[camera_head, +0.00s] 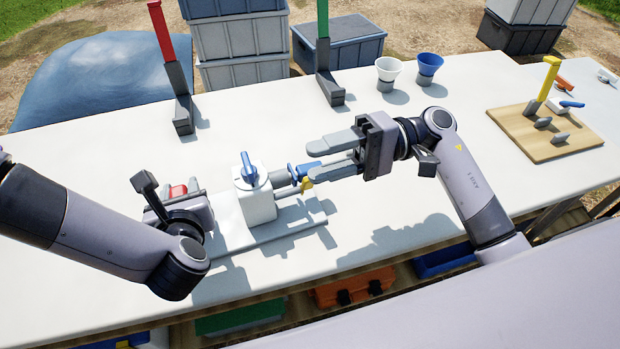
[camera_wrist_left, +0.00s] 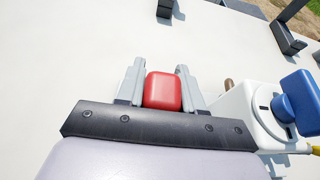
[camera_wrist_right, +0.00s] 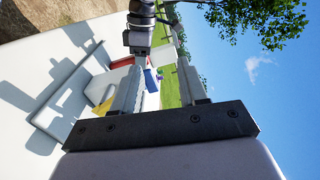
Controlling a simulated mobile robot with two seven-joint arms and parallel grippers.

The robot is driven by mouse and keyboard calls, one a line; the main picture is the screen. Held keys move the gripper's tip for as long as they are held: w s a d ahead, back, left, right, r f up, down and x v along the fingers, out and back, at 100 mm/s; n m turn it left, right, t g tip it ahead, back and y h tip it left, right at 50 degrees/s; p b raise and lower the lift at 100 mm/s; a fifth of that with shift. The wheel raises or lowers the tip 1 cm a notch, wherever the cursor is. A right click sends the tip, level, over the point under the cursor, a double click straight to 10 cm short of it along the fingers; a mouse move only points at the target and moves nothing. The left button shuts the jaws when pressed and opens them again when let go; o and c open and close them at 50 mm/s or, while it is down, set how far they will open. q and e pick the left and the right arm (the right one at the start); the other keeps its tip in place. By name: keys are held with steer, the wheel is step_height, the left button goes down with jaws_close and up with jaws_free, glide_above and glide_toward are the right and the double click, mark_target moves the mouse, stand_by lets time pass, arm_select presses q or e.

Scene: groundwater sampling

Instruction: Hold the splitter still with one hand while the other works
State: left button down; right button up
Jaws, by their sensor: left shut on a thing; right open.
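The splitter (camera_head: 258,203) is a white block with a blue handle (camera_head: 249,170) on top, standing upright on a pale base plate. A red grip (camera_head: 178,191) shows at its left side. My left gripper (camera_head: 180,186) is shut on the red grip (camera_wrist_left: 163,91), which sits between its fingers in the left wrist view. A blue fitting (camera_head: 305,170) and a yellow lever (camera_head: 306,184) are on the splitter's right side. My right gripper (camera_head: 318,160) is open, its fingertips close to these. The yellow lever also shows in the right wrist view (camera_wrist_right: 102,107); contact cannot be told.
Red (camera_head: 162,30) and green (camera_head: 323,18) posts stand at the back edge. A white cup (camera_head: 388,70) and a blue cup (camera_head: 429,66) stand behind my right gripper. A wooden board (camera_head: 545,148) with a yellow post is at right. The table's front middle is clear.

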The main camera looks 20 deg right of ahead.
stand_by(0.3)
steer(key=n+t+h, duration=0.2)
steer(key=n+h, duration=0.1)
steer(key=n, duration=3.2)
glide_toward(308, 185)
steer(key=r, duration=0.1)
steer(key=d+m, duration=0.2)
steer(key=m, duration=1)
steer(key=shift+h, duration=0.4)
steer(key=shift+w+f+x, duration=0.15)
steer(key=shift+w+x, duration=0.05)
steer(key=shift+x, duration=1.45)
steer(key=shift+w+f+x, duration=0.15)
steer(key=shift+x, duration=1.5)
steer(key=shift+w+f+x, duration=0.15)
steer(key=shift+w+x, duration=0.05)
steer(key=shift+x, duration=1.5)
steer(key=shift+d, duration=0.2)
jaws_close()
